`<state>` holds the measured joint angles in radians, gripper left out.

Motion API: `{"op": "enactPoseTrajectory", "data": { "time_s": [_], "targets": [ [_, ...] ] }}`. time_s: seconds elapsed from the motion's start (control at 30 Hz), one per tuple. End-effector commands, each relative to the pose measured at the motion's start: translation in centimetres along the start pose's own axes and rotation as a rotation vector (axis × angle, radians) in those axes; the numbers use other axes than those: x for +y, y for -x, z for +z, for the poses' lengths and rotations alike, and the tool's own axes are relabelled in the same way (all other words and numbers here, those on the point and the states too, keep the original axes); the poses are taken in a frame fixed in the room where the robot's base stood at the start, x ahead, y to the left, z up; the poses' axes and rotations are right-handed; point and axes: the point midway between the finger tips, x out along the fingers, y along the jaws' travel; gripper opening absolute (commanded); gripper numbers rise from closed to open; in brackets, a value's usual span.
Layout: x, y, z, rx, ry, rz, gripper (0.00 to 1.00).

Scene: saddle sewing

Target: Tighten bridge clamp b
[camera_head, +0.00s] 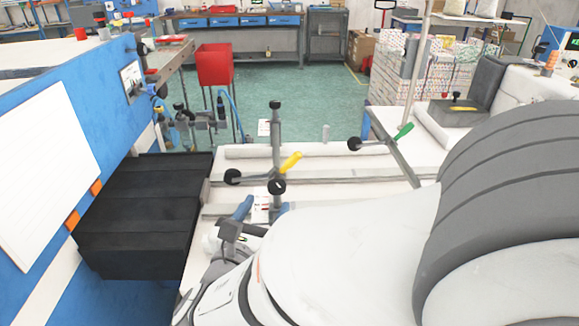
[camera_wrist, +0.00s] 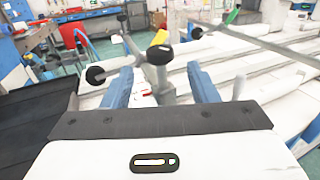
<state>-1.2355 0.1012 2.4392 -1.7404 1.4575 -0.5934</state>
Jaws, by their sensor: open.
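A bridge clamp with a yellow handle (camera_head: 291,162) stands on the white table, with a grey post and round black knobs. In the wrist view its yellow handle (camera_wrist: 159,39) shows behind a black knob. A second clamp with a green handle (camera_head: 403,131) stands further right on a slanted grey bar. No label shows which is clamp b. My gripper (camera_head: 262,208) is open at the near side of the yellow-handled clamp. In the wrist view its blue fingers (camera_wrist: 160,72) stand left and right of the clamp's grey post; contact cannot be told.
Long grey bars and white rolls lie across the white table (camera_head: 335,172). A black padded block (camera_head: 145,215) and a blue panel (camera_head: 40,235) stand at left. A grey ribbed form (camera_head: 500,170) fills the right. A red bin (camera_head: 214,65) stands beyond the table.

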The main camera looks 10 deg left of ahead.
Motion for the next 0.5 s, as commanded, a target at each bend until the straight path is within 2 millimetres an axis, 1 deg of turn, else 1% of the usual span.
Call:
{"op": "enactPoseTrajectory", "data": {
  "time_s": [0.4, 0.5],
  "targets": [
    [0.3, -5.3, 0.1, 0.001, -0.001, 0.006, 0.54],
    [0.4, -6.3, 0.1, 0.001, -0.001, 0.008, 0.54]
  ]
}}
